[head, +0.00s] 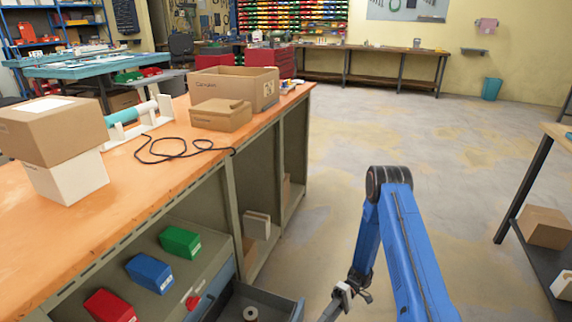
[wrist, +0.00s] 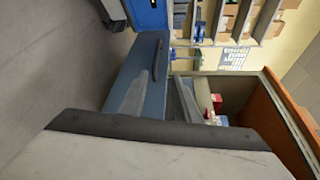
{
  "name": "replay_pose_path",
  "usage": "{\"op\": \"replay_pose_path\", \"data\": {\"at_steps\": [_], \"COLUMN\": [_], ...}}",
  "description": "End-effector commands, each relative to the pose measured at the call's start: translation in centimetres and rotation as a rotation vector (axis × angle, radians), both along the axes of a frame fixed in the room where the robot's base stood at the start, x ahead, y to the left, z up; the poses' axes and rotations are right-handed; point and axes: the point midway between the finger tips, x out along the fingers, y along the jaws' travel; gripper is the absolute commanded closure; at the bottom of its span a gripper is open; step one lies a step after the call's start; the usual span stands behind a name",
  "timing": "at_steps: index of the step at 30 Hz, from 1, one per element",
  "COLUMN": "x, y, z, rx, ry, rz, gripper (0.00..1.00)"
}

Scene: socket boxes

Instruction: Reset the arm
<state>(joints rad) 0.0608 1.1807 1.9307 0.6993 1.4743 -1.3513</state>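My blue arm rises at the lower right in the head view and folds down to my gripper (head: 346,294). My gripper hangs over the floor, to the right of an open drawer (head: 277,301) in the workbench. It is small and partly cut off by the lower edge, so its fingers are not clear. I see nothing plainly held in it. In the wrist view, which is turned sideways, a blue-grey drawer front (wrist: 140,72) with a dark handle shows. A large pale shape with a dark edge fills the bottom there; I cannot tell what it is.
The orange workbench (head: 150,190) at left carries cardboard boxes and a black cable (head: 180,150). Green (head: 180,241), blue (head: 150,273) and red (head: 110,306) boxes sit on its lower shelf. A dark-legged table (head: 525,185) stands at right. The floor between is clear.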

Motion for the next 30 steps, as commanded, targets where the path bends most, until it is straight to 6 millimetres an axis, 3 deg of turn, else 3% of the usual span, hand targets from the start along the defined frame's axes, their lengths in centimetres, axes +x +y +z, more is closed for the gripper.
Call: {"op": "replay_pose_path", "data": {"at_steps": [15, 30], "x": [2.1, 1.8], "y": [-1.8, -3.5], "z": [10.6, 20.1], "rx": [-0.201, -0.405], "ry": [-0.122, -0.249], "rz": [0.057, 0.062], "gripper": [0.71, 0.71]}}
